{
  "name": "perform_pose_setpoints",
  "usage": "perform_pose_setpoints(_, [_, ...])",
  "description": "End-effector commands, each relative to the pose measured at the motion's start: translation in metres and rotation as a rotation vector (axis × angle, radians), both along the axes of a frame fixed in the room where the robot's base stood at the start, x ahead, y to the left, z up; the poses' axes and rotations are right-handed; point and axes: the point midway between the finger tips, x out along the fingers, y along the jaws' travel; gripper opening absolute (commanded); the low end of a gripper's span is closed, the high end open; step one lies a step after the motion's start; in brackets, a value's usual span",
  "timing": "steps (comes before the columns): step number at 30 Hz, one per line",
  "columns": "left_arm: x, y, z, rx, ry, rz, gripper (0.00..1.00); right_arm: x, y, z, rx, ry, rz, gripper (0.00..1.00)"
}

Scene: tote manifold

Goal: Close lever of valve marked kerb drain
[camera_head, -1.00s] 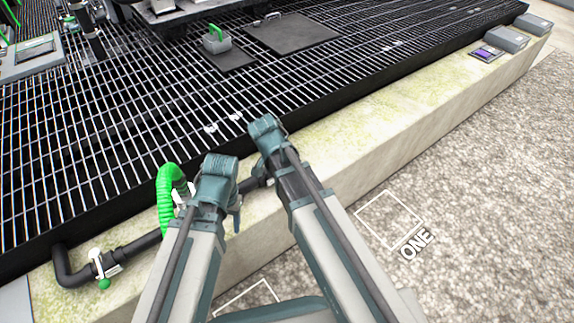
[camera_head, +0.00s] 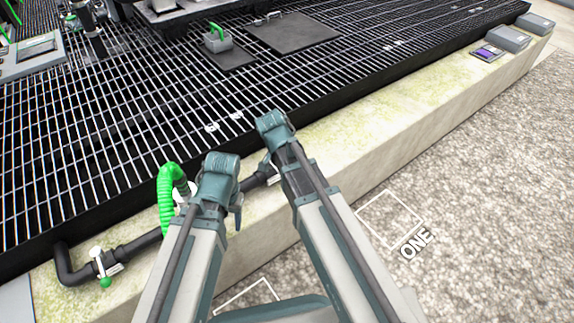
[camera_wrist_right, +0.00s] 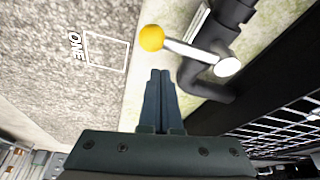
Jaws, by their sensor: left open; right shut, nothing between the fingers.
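In the right wrist view a white lever with a yellow ball end (camera_wrist_right: 188,50) extends from a white hub on a black pipe (camera_wrist_right: 206,86). My right gripper (camera_wrist_right: 160,73) is shut and empty, its tips just below the yellow ball in the picture; a gap shows between them. In the head view a valve with a white lever and green ball (camera_head: 105,281) sits on the black pipe at lower left. My left gripper (camera_head: 237,215) is open, partly hidden behind its own wrist. My arms cover part of the pipe. No kerb drain marking is readable.
A green ribbed hose (camera_head: 167,190) rises from the pipe beside my left arm. The pale kerb (camera_head: 370,135) edges a dark metal grating (camera_head: 110,150). Grey boxes (camera_head: 508,39) stand on the kerb at far right. The gravel ground marked ONE (camera_head: 460,200) is clear.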

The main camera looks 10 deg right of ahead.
Motion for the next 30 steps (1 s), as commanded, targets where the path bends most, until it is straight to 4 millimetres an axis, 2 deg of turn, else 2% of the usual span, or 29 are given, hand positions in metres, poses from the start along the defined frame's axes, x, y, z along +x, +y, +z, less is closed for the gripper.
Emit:
perform_pose_setpoints(3, [0.0,0.0,0.006,0.001,0.0,0.001,0.55,0.009,-0.016,0.006,0.0,0.0,-0.001,0.0])
perform_pose_setpoints(6, [0.0,0.001,0.027,0.002,0.0,0.004,0.55,0.004,-0.008,0.027,0.0,0.0,0.004,0.0])
perform_pose_setpoints(18, [-0.001,0.001,0.087,0.003,0.002,0.012,0.55,-0.005,0.013,0.087,0.0,0.001,0.003,0.0])
perform_pose_setpoints(23, [-0.001,0.0,0.098,0.001,0.003,0.013,0.55,-0.007,0.018,0.098,0.0,0.001,0.003,0.0])
perform_pose_setpoints(30, [-0.001,0.0,0.097,0.001,0.003,0.013,0.55,-0.007,0.019,0.097,0.0,0.001,0.002,0.0])
